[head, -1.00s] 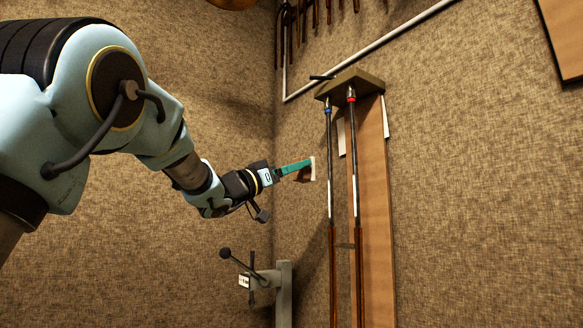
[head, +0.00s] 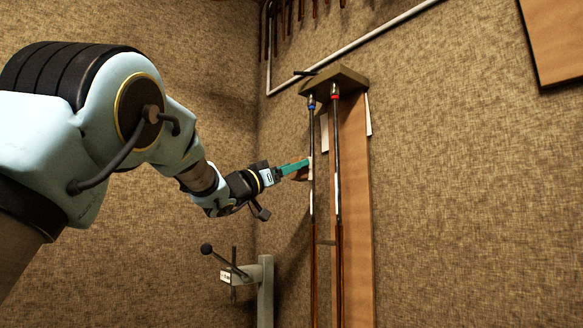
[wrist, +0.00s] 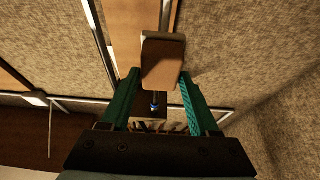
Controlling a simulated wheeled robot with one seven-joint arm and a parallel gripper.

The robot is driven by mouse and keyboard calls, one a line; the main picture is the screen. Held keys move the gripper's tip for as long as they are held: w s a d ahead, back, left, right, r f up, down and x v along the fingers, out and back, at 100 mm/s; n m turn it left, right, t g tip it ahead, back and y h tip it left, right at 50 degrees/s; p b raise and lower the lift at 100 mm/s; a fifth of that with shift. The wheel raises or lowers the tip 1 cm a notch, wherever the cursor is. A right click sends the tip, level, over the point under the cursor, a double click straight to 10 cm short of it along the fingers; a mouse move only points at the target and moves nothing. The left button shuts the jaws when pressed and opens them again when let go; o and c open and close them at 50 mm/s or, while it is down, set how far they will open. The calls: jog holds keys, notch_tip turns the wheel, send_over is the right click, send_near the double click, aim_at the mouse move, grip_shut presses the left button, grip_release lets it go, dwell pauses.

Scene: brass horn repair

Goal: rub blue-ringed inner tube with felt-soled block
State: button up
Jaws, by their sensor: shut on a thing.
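The blue-ringed inner tube (head: 312,146) hangs upright from a wooden bracket, its blue ring (head: 311,103) near the top. In the wrist view the ring (wrist: 155,107) shows below the block. My gripper (head: 303,164) has green fingers, shut on the felt-soled block (head: 302,175). The block's brown body (wrist: 161,66) sits between the fingertips in the wrist view, with a pale edge at its far side. The block is right at the tube's left edge in the head view. I cannot tell whether the felt touches it; the block hides part of the tube.
A red-ringed tube (head: 337,140) hangs close to the right, before a wooden board (head: 359,230). The wooden bracket (head: 345,79) juts out above. A grey stand with a lever (head: 265,285) is below my gripper. A white pipe (head: 375,35) runs along the wall.

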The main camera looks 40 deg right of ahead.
aim_at(297, 157)
jog(key=shift+d+p, duration=0.4)
jog(key=shift+d, duration=0.5)
dwell(0.3)
jog(key=shift+r, duration=0.1)
jog(key=shift+a+r+p, duration=0.15)
jog(key=shift+r+p, duration=1.1)
jog(key=shift+r, duration=0.35)
jog(key=shift+s+d+r+p, duration=0.1)
jog(key=shift+r+p, duration=1.2)
jog(key=shift+r, duration=0.3)
jog(key=shift+d+r+p, duration=0.1)
jog(key=shift+r+p, duration=1.2)
jog(key=shift+r, duration=3.45)
jog(key=shift+a+f+b, duration=0.1)
jog(key=shift+f+b, duration=5.4)
jog(key=shift+f, duration=2.55)
jog(key=shift+a, duration=0.1)
jog(key=shift+w+a+b, duration=0.15)
jog(key=shift+a+b, duration=0.25)
jog(key=shift+a, duration=1.1)
jog(key=shift+w+a+b, duration=0.1)
jog(key=shift+a+b, duration=0.3)
jog(key=shift+a, duration=1.05)
